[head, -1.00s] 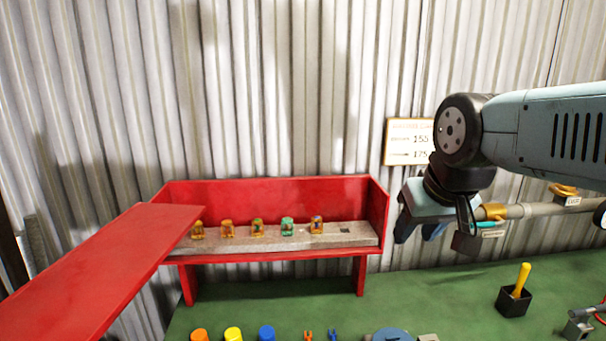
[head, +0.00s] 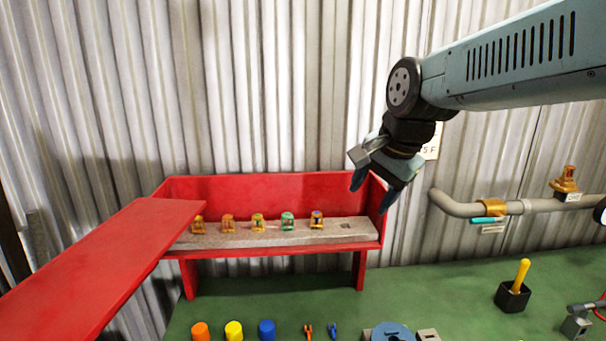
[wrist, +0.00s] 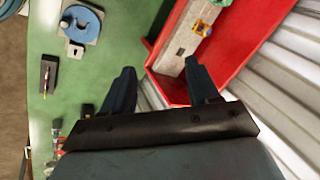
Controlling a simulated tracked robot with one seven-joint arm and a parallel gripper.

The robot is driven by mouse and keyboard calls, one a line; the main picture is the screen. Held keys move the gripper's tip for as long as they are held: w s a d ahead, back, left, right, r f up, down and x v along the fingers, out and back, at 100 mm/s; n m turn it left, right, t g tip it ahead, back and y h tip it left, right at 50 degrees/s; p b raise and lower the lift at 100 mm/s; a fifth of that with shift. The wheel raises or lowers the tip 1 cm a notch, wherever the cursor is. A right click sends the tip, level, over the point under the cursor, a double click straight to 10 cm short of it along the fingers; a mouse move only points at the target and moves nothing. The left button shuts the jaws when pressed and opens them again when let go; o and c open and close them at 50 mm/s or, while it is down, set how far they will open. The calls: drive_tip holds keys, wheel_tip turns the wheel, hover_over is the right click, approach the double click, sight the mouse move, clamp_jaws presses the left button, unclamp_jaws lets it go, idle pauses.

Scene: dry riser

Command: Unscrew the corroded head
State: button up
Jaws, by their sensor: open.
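A grey pipe (head: 540,206) runs along the wall at right, with an elbow at its left end. A brass-orange head (head: 566,180) stands upright on it above a small white label; I cannot tell whether it is corroded. Several small heads stand in a row on the grey ledge of a red box, most orange or yellow, one green (head: 287,221). My gripper (head: 374,192) is open and empty, above the right end of the red box and left of the pipe. In the wrist view, its fingers (wrist: 162,72) are apart, with one head (wrist: 203,29) beyond them.
The red box (head: 265,187) has its lid (head: 95,265) open to the left. The green bench carries orange, yellow and blue cylinders (head: 266,330), a blue disc (head: 392,331) and a yellow-handled tool (head: 521,275) in a black holder. A cyan-handled valve (head: 487,220) sits below a brass fitting (head: 492,207).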

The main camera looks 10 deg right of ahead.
drive_tip(key=w+a+m+y, duration=0.1)
drive_tip(key=w+a+m, duration=0.4)
drive_tip(key=w+m, duration=0.35)
drive_tip(key=m+g, duration=0.1)
drive_tip(key=m, duration=0.8)
approach(289, 214)
drive_tip(key=shift+y, duration=0.3)
drive_tip(key=x, duration=1)
drive_tip(key=shift+w+f, duration=0.1)
drive_tip(key=shift+f, duration=0.2)
drive_tip(key=shift+g, duration=0.3)
clamp_jaws()
drive_tip(key=shift+d+n+g+y, duration=0.1)
drive_tip(key=shift+n+g+y, duration=0.25)
drive_tip(key=shift+n, duration=1.2)
drive_tip(key=shift+d+n+g+y, duration=0.15)
drive_tip(key=shift+n+g, duration=0.4)
drive_tip(key=shift+n, duration=0.95)
